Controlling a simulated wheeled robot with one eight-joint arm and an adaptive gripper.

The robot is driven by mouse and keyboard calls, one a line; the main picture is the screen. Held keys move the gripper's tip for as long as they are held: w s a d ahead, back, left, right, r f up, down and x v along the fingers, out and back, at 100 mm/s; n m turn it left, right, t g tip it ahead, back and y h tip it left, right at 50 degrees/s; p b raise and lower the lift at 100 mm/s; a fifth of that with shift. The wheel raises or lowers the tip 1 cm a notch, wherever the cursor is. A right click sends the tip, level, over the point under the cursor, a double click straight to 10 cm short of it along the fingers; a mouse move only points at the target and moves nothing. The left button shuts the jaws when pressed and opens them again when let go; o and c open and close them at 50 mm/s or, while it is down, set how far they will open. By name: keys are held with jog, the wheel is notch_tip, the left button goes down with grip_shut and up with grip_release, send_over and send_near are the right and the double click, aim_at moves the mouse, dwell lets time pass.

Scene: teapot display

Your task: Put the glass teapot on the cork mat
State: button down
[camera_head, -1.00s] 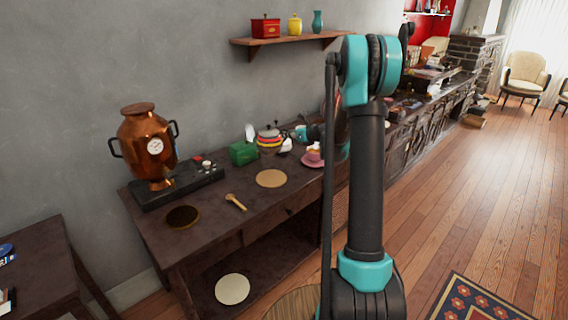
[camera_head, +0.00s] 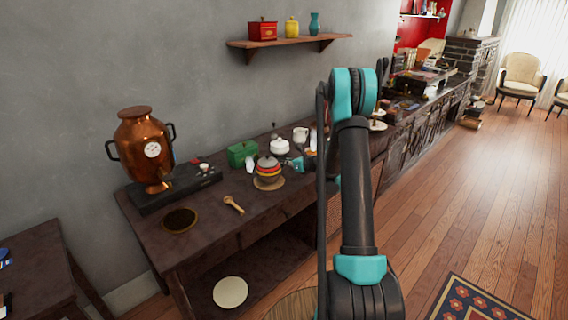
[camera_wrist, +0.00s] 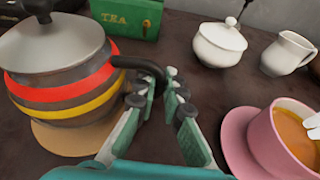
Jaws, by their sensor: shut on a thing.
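The teapot (camera_head: 267,172) is grey with red and yellow bands and a grey knobbed lid. It stands upright over the round tan cork mat (camera_head: 282,184) on the dark table. In the wrist view the teapot (camera_wrist: 70,90) is at the left, with the mat (camera_wrist: 60,141) showing beneath and around its base. I cannot tell whether the base touches the mat or is slightly above it. My gripper (camera_wrist: 165,85) is shut on the teapot's black handle (camera_wrist: 140,64), at the pot's right side. In the head view my gripper (camera_head: 297,163) is small and partly hidden.
A green tea box (camera_head: 242,153), white lidded bowl (camera_head: 280,147) and white jug (camera_head: 300,134) stand behind. A pink cup (camera_wrist: 285,140) of tea is close right of my gripper. A wooden spoon (camera_head: 234,205), dark disc (camera_head: 180,220) and copper samovar (camera_head: 145,145) are left.

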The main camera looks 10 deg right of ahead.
jog(key=shift+f, duration=0.1)
jog(key=c, duration=1.6)
grip_release()
jog(key=v, duration=1.2)
jog(key=s+a+r+n+g+h, duration=0.15)
jog(key=s+a+n, duration=0.25)
jog(key=s+n, duration=0.5)
jog(key=s+a+r+n+g+h, duration=0.1)
jog(key=s+a+n+g+h, duration=0.15)
jog(key=s+n, duration=0.65)
jog(key=s+d+f+n+g+h, duration=0.1)
jog(key=s+n, duration=0.2)
jog(key=s, duration=0.4)
jog(key=s+d+f+n+g+h, duration=0.1)
jog(key=s+n+h, duration=0.1)
jog(key=s+n, duration=0.2)
jog(key=s+d+f+n+g+h, duration=0.1)
jog(key=s+n, duration=0.3)
jog(key=s, duration=0.6)
jog(key=shift+s+d+f, duration=0.2)
jog(key=shift+d+f, duration=0.15)
